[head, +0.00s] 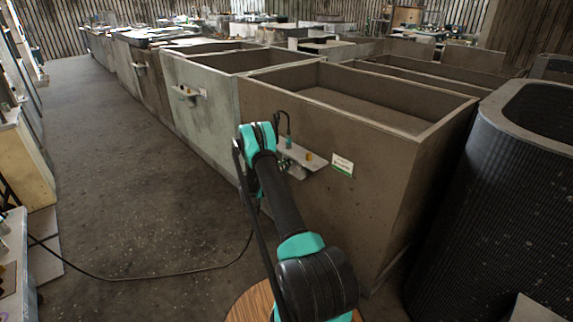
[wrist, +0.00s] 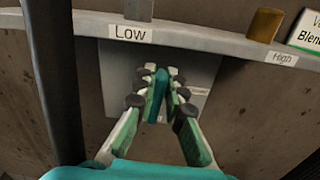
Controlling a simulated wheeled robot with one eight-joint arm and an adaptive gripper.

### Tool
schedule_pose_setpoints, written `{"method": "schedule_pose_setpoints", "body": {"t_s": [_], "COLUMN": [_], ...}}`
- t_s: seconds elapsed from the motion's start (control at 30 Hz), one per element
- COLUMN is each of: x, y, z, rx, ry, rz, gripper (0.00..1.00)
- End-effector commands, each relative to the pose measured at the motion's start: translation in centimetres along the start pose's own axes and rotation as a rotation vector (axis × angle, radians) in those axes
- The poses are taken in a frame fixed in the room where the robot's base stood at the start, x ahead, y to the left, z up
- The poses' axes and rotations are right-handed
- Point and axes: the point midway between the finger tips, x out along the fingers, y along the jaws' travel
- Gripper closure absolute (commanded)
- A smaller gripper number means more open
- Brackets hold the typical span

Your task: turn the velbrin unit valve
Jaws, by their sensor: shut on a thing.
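In the wrist view, my gripper (wrist: 161,74) has its two fingers closed on the sides of a narrow teal handle (wrist: 157,98), which I take to be the valve's lever. The handle stands just in front of a grey plate (wrist: 198,75), below a ledge (wrist: 205,39). A "Low" label (wrist: 130,33) is on the ledge just left above the handle, and a "High" label (wrist: 282,58) is farther right. The valve's pivot is not clearly visible. In the head view, the ledge (head: 314,162) is mounted on the brown bin's side, and my arm partly covers it.
A gold-coloured peg (wrist: 266,25) stands on the ledge near "High". A partly cut-off green and white sign (wrist: 307,32) is beyond it; it also shows in the head view (head: 342,165). A dark ribbed bin (head: 500,190) is at right. Open floor (head: 140,190) lies left.

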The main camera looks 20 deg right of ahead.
Motion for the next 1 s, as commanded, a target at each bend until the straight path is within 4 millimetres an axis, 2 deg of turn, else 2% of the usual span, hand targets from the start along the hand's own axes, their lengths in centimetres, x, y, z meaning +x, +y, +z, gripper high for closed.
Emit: {"method": "schedule_pose_setpoints", "body": {"t_s": [0.27, 0.47, 1.0], "x": [0.0, 0.0, -0.1], "y": [-0.1, -0.3, -1.2], "z": [0.0, 0.0, -0.4], "rx": [0.032, 0.132, 0.621], "ry": [0.000, 0.000, 0.000], "rz": [0.000, 0.000, -0.001], "gripper": [1.00, 1.00, 1.00]}}
